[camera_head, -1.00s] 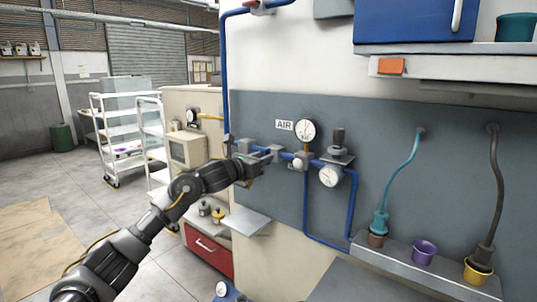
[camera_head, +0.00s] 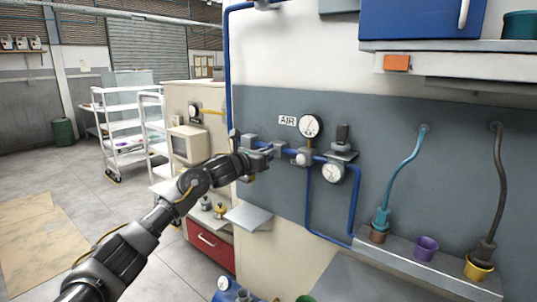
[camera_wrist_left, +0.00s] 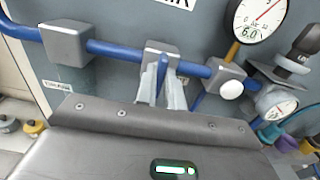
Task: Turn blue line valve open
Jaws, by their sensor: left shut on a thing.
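The blue line (camera_head: 291,151) runs along the grey wall panel beside the AIR label. In the left wrist view, the blue pipe (camera_wrist_left: 114,49) passes through a grey valve block (camera_wrist_left: 160,57). A small blue lever (camera_wrist_left: 162,73) shows at the front of this block, crosswise to the pipe. My left gripper (camera_head: 268,156) is at this valve; its pale fingers (camera_wrist_left: 165,93) are shut on the lever, one to each side. The lever's lower end is hidden by the fingers and gripper body. My right gripper is out of view.
A round gauge (camera_head: 310,126) stands above the line to the right and shows 6.0 in the wrist view. A second gauge (camera_head: 333,173) with a regulator sits further right. A shelf (camera_head: 420,267) with cups and hoses juts out at lower right.

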